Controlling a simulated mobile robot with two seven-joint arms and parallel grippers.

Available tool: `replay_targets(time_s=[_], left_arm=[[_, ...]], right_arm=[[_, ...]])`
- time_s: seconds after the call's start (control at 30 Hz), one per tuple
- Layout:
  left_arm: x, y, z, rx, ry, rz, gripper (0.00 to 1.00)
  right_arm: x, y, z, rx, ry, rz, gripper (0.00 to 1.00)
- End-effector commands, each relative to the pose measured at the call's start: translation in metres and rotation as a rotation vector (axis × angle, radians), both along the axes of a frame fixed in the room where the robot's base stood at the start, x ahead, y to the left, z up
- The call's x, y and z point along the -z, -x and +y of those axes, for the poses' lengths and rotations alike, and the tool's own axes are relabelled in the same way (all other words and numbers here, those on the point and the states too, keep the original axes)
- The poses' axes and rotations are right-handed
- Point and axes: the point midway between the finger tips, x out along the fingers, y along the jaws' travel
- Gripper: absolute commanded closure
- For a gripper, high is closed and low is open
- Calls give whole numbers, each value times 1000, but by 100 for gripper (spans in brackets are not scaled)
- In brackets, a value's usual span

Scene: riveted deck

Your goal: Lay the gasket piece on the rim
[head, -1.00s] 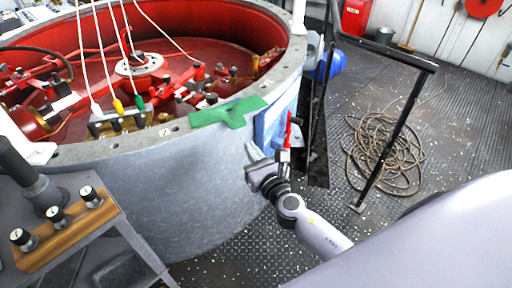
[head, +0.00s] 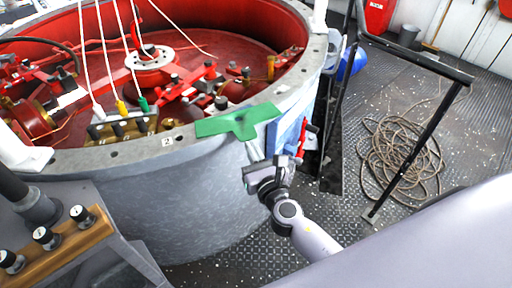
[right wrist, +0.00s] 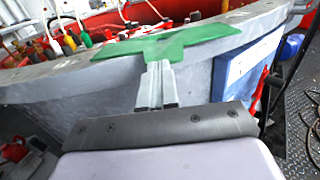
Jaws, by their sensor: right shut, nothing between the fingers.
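The green gasket piece (head: 238,121) lies flat on the grey rim (head: 202,131) of the round tank, with one part hanging over the outer edge. In the right wrist view the gasket piece (right wrist: 165,44) spreads across the rim (right wrist: 75,64) just beyond my fingers. My right gripper (head: 254,157) is shut and empty, just outside the tank wall below the gasket's overhanging part. In the right wrist view its fingertips (right wrist: 158,66) come up close to the gasket's lower edge; I cannot tell whether they touch. My left gripper is not in view.
A blue panel (head: 288,130) with a red handle (head: 301,137) sits on the tank's outer wall right of my gripper. A black railing (head: 416,142) and a coiled rope (head: 398,155) are on the right. A knobbed bench (head: 62,240) stands at lower left.

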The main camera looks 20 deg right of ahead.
Motion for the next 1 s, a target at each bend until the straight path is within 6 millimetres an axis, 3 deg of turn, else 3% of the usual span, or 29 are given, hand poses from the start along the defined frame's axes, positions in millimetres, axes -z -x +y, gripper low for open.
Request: replay_targets(time_s=[0.57,1.0], left_arm=[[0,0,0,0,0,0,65],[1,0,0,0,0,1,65]], right_arm=[[0,2,4,0,1,0,100],[0,-23,3,0,1,1,100]])
